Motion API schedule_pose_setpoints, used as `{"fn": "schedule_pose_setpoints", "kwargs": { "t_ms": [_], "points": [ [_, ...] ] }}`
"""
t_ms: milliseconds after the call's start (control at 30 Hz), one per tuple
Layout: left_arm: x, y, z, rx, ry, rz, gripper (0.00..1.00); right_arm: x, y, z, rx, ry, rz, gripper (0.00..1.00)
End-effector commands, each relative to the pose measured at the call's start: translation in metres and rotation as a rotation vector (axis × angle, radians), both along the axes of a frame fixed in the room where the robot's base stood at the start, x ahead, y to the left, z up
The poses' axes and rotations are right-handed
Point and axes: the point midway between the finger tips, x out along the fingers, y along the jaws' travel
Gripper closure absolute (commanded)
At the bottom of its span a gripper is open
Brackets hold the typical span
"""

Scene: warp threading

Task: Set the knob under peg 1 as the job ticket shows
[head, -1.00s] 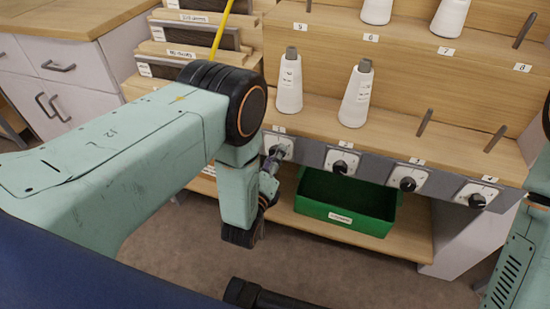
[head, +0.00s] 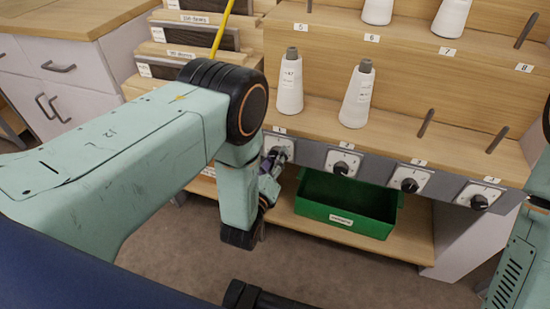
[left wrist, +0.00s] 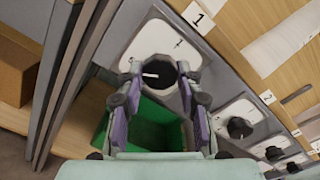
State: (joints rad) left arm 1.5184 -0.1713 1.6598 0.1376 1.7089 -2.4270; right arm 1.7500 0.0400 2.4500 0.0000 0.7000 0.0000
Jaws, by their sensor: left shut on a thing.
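The black knob under peg 1 (left wrist: 158,74) sits on a white dial plate beside the label "1" in the left wrist view. Its white pointer mark faces left in that picture. My left gripper (left wrist: 160,80) has one finger on each side of this knob and is shut on it. In the head view, my left gripper (head: 272,163) reaches the white dial plate (head: 282,144) below the front-left cone, and hides most of the knob. My right gripper is out of view. I see no job ticket in these views.
Knobs under peg 2 (head: 341,168), peg 3 (head: 410,185) and peg 4 (head: 479,202) line the grey strip to the right. A green bin (head: 345,208) stands on the shelf below. White cones (head: 357,97) stand on the rack above.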

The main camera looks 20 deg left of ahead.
Motion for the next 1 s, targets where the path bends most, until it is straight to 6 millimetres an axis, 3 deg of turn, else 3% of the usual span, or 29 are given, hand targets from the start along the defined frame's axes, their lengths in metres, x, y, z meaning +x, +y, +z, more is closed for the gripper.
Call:
{"fn": "schedule_pose_setpoints", "kwargs": {
  "t_ms": [67, 100, 367, 733, 1000],
  "points": [
    [0.003, 0.002, 0.005, 0.001, -0.013, 0.007, 0.96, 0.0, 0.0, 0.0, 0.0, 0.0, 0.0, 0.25],
    [0.003, 0.002, 0.005, 0.001, -0.014, 0.008, 0.64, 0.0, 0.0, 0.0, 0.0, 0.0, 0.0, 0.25],
    [0.002, 0.001, 0.003, -0.001, -0.007, 0.004, 0.42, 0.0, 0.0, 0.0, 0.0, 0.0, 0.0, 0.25],
    [-0.004, 0.0, 0.0, -0.001, -0.001, 0.001, 0.42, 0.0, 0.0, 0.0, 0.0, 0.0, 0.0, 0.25],
    [-0.047, 0.002, 0.0, -0.001, 0.001, 0.001, 0.42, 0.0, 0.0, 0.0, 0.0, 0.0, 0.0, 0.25]
  ]
}}
